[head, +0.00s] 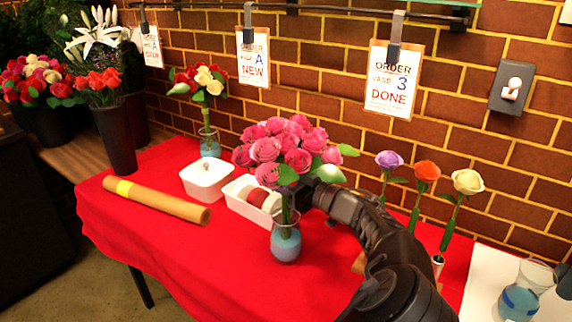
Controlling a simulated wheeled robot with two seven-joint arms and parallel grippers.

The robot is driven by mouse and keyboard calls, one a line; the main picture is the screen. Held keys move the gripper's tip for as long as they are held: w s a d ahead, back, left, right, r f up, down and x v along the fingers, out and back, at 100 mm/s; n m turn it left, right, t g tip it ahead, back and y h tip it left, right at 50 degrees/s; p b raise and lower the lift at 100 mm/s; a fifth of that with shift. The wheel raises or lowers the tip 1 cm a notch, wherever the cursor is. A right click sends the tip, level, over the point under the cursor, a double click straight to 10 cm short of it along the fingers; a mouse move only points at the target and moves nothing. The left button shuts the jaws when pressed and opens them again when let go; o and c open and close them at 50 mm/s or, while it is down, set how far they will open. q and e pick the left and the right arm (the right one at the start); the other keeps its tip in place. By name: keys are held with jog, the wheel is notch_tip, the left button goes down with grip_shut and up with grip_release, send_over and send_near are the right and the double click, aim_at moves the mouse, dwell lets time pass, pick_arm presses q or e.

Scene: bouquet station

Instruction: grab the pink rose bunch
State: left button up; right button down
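The pink rose bunch (283,150) stands upright at the table's middle, a round cluster of pink blooms with green leaves. Its stems go down into a clear glass vase (286,243) with blue water.
A brown paper roll (158,200) lies left. Single purple, orange and cream roses (467,182) stand right. A glass with blue liquid (519,300) stands far right, beside a dark shape at the edge.

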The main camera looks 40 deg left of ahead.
pick_arm(q)
jog(key=shift+c, duration=0.5)
grip_shut()
dwell(0.6)
